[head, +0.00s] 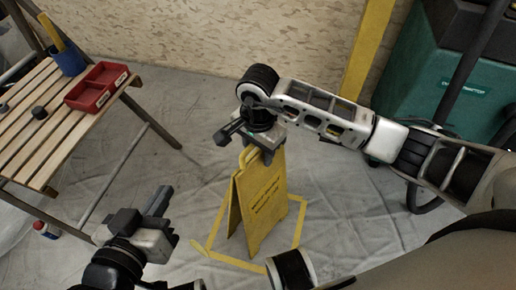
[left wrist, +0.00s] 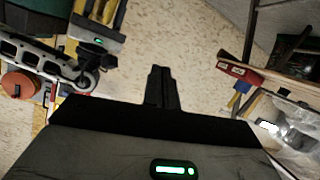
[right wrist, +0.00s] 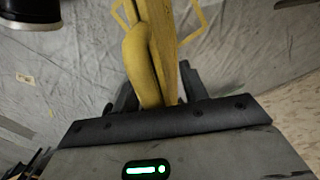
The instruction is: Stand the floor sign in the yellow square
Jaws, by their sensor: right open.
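The yellow floor sign (head: 263,205) stands upright on the floor, its two panels spread. Its feet appear to be inside the taped yellow square (head: 300,222); the sign hides part of the outline. My right gripper (head: 262,152) is at the top of the sign, pointing down. In the right wrist view, the sign's top (right wrist: 150,65) lies between the open fingers (right wrist: 155,88); I cannot tell whether they touch it. My left gripper (head: 160,200) is apart from the sign, to its left. Its fingers (left wrist: 161,88) are together and empty.
A slatted wooden table (head: 45,120) at the left bears a red tray (head: 97,88) and a blue cup (head: 68,60). A green machine (head: 450,85) stands at the right. A yellow post (head: 368,45) is by the back wall. Sheeted floor is clear behind the sign.

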